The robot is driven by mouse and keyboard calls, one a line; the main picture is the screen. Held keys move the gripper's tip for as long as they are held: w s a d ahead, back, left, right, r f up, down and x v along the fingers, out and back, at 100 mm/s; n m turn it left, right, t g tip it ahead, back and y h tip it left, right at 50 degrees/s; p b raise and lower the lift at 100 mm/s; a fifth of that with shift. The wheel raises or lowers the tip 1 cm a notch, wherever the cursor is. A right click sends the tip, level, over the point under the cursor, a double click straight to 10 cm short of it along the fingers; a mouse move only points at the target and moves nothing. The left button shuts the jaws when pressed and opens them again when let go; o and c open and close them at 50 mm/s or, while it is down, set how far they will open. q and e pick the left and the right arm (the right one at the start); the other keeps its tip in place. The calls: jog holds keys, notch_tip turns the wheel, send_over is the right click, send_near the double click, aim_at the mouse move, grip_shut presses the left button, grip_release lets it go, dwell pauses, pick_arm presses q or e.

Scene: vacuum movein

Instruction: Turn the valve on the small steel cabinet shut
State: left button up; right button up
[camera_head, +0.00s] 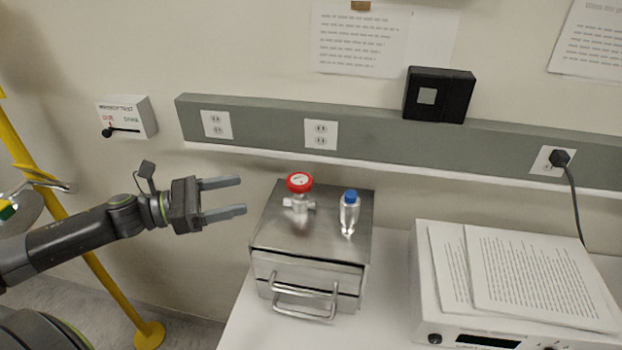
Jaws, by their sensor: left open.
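The small steel cabinet (270,240) stands on the white table, with a drawer handle on its front. The valve (299,183) is on top of the cabinet, a round red knob on a pale metal body. A clear bottle with a blue cap (349,212) stands upright on the cabinet, right of the valve. My left gripper (243,196) is open and empty, left of the valve and apart from it. Its fingers point right toward the valve. My right gripper is not in view.
A white device (425,285) with printed papers on top stands on the table at right. A grey outlet rail (265,130) runs along the wall behind. Bare tabletop (385,290) separates cabinet and device.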

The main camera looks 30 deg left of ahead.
aim_at(312, 179)
pick_arm(q)
jog(key=shift+b+x, duration=0.95)
jog(key=shift+x, duration=2.65)
jog(key=shift+w+d+r, duration=0.15)
jog(key=shift+w+d, duration=0.05)
jog(key=shift+w, duration=0.05)
jog(key=p+x, duration=0.4)
jog(key=x, duration=0.2)
jog(key=shift+w+d, duration=0.2)
jog(key=shift+p+x, duration=0.35)
jog(key=shift+x, duration=0.55)
